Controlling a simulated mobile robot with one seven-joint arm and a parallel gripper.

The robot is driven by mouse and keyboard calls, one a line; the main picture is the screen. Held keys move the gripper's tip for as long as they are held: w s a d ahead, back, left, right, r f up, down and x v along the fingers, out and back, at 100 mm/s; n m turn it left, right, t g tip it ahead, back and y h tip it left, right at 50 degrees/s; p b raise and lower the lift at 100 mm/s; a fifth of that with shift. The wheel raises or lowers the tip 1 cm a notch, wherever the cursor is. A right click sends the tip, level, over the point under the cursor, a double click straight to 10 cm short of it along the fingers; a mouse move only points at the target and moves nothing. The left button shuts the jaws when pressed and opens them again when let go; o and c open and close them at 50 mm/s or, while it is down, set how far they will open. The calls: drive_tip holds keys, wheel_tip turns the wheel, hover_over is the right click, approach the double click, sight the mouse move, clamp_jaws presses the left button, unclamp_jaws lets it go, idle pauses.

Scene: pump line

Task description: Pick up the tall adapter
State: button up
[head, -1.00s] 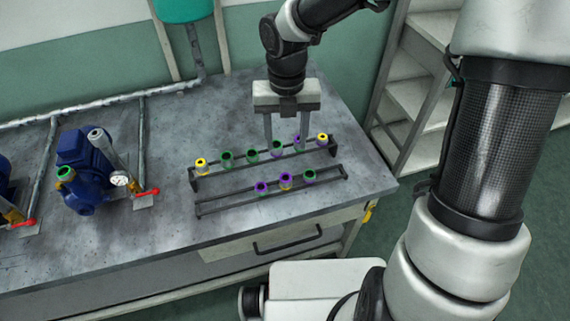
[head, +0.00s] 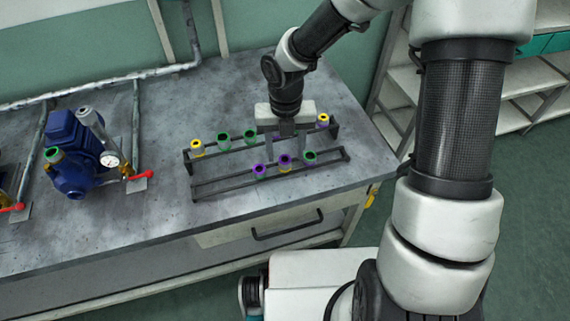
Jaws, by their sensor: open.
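A dark rack (head: 228,187) on the workbench holds small ringed adapters in a back and a front row. The back row shows a yellow adapter (head: 197,147), two green adapters, (head: 222,139) and (head: 249,137), and a yellow adapter (head: 323,121) at the right end. The front row shows a purple adapter (head: 259,170), a purple-and-yellow adapter (head: 285,161) and a green adapter (head: 310,157). My gripper (head: 286,141) is open and points down at the right part of the back row. It mostly hides the adapters there. I cannot tell which one is tall, or whether the fingers touch anything.
A blue pump (head: 75,150) with a gauge and a red-handled valve (head: 142,172) stands left on the workbench (head: 110,225). A pipe runs along the back. Shelves (head: 400,85) stand to the right. The bench between pump and rack is clear.

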sight(285, 159)
drive_tip(key=f, duration=0.1)
drive_tip(key=f+b, duration=0.1)
drive_tip(key=f, duration=0.2)
drive_tip(key=shift+w+f, duration=0.25)
drive_tip(key=shift+w, duration=0.05)
drive_tip(key=shift+r, duration=0.1)
drive_tip(key=c, duration=1.2)
